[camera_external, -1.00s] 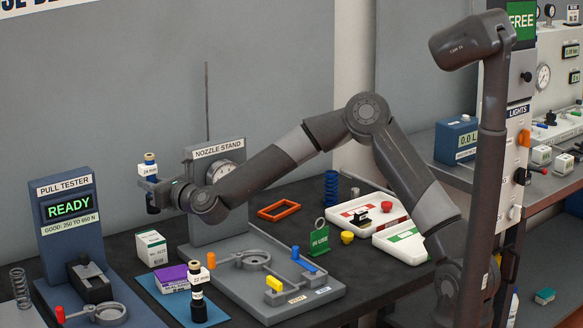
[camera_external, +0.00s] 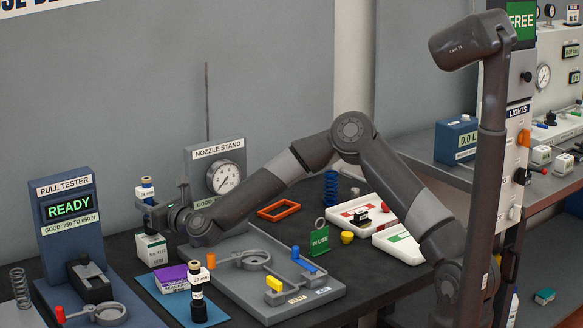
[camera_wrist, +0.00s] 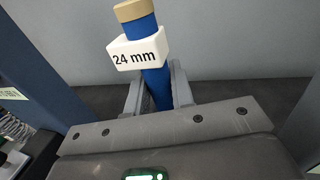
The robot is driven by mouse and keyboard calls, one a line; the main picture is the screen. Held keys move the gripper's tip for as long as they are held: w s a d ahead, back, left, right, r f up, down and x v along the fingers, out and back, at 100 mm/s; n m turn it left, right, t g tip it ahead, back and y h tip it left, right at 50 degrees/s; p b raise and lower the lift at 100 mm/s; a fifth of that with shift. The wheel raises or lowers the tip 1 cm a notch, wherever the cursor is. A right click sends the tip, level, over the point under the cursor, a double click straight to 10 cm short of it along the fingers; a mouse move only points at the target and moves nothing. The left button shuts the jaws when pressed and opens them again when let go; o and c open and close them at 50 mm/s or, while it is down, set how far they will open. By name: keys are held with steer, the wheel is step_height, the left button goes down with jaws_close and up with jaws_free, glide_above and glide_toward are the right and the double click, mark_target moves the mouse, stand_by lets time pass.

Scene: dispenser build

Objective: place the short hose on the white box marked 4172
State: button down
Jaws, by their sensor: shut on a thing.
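The blue hose (camera_external: 146,191) with a tan end and a white "24 mm" tag stands upright in my gripper (camera_external: 152,208). In the wrist view the hose (camera_wrist: 154,80) sits between the two grey fingers of my gripper (camera_wrist: 156,92), tilted slightly in the picture. The white box (camera_external: 152,251) with small print on its front is directly below the hose in the external view. The hose's lower end is at or just above the box top; I cannot tell whether they touch. The box is not visible in the wrist view.
A dark hose with a "22 mm" tag (camera_external: 198,294) stands on a blue mat (camera_external: 150,287) beside a purple block (camera_external: 171,279). The pull tester (camera_external: 67,225) is at left, the nozzle stand (camera_external: 201,170) behind at right. A grey fixture plate (camera_external: 315,300) lies to the right.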

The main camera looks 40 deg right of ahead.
steer(key=shift+f, duration=0.35)
steer(key=shift+f, duration=0.15)
steer(key=c, duration=1.3)
jaws_free()
steer(key=shift+o, duration=0.2)
steer(key=v, duration=1.2)
